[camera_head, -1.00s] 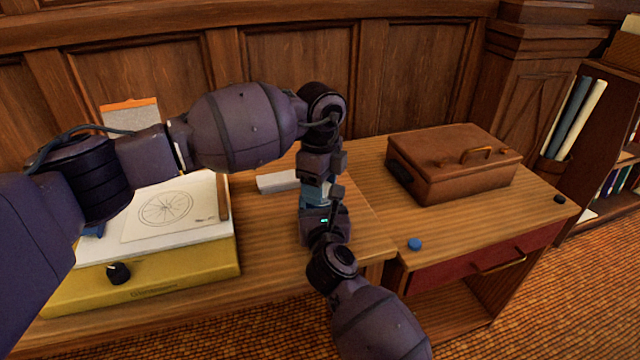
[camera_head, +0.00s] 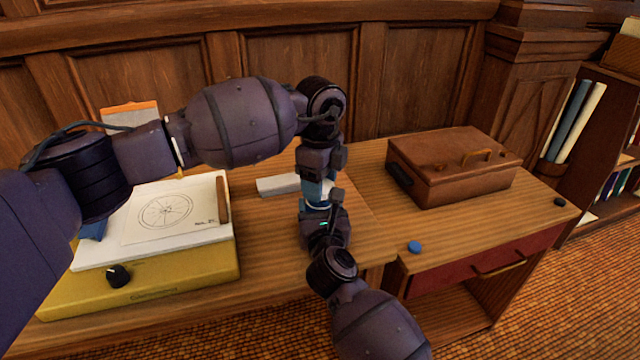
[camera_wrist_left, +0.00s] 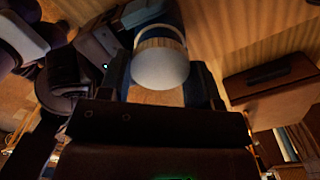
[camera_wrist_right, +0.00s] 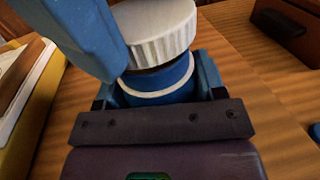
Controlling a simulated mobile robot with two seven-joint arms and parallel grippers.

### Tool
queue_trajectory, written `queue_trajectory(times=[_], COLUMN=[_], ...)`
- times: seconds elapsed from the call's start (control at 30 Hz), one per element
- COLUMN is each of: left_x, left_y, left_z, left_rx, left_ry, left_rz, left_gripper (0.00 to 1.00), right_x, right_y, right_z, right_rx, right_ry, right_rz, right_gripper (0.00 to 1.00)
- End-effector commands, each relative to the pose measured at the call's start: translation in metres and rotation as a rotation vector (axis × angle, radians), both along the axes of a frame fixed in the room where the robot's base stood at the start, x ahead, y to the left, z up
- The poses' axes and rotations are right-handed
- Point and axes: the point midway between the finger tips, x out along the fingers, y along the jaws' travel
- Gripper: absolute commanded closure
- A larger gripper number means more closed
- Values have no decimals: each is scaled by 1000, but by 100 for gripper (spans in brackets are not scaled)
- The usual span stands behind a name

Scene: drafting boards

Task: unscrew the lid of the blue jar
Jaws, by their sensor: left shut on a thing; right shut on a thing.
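The blue jar (camera_head: 316,192) is upright between my two grippers, mostly covered by them in the head view. Its white ribbed lid (camera_wrist_right: 160,28) sits over the blue body (camera_wrist_right: 160,88), with a dark strip between them and a white band around the body. The lid also shows in the left wrist view (camera_wrist_left: 160,66). My left gripper (camera_head: 318,176) reaches down from above, shut on the lid. One of its blue fingers crosses the right wrist view's upper left. My right gripper (camera_head: 320,212) comes from the front, shut on the jar body.
A yellow box (camera_head: 150,285) with a wheel drawing (camera_head: 168,212) stands at left. A white block (camera_head: 275,185) lies behind the jar. A brown case (camera_head: 455,172) stands on the desk at right. A small blue disc (camera_head: 414,247) lies near the front edge, with clear wood around it.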

Motion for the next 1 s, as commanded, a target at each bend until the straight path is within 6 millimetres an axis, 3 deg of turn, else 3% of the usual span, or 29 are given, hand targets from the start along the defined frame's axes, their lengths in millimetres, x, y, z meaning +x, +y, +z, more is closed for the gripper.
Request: queue_trajectory(times=[0.63, 1.0], left_x=[0, 0], left_y=[0, 0], left_z=[10, 45], left_rx=[0, 0], left_ry=[-1, -1], left_rz=[0, 0], left_gripper=[71, 71], right_x=[0, 0], right_y=[0, 0], right_z=[0, 0], right_rx=[0, 0], right_ry=[0, 0], right_rz=[0, 0], right_gripper=[100, 100])
